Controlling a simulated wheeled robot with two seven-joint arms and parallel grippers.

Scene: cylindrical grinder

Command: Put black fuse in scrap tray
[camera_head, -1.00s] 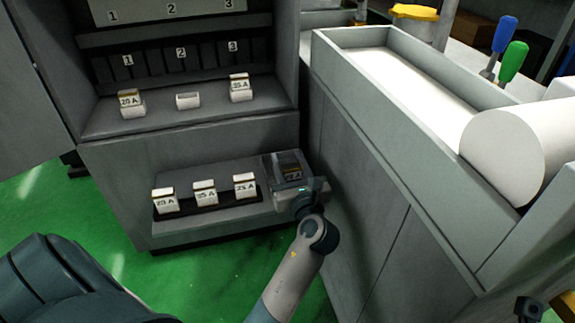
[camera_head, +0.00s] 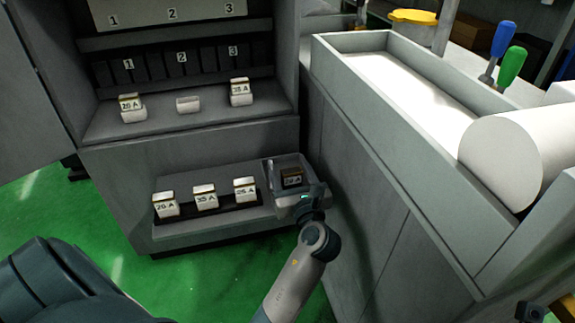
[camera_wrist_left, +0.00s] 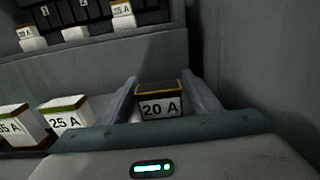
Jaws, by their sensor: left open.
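The dark fuse (camera_head: 292,177), with a brownish top and a 20 A label, sits at the clear scrap tray (camera_head: 270,173) at the right end of the low shelf. It appears to be inside the tray, upright. My left gripper (camera_head: 305,189) is open at the tray's front. In the left wrist view the fuse (camera_wrist_left: 160,103) stands between the two spread fingers, with a gap visible on its right side. Its base is hidden behind the gripper body. My right gripper is not in view.
Several white fuses (camera_head: 205,197) stand in a black holder left of the tray. On the cabinet ledge above are two labelled fuses (camera_head: 132,107) and a blank white block (camera_head: 188,104). The grey machine side (camera_head: 370,150) rises close on the right.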

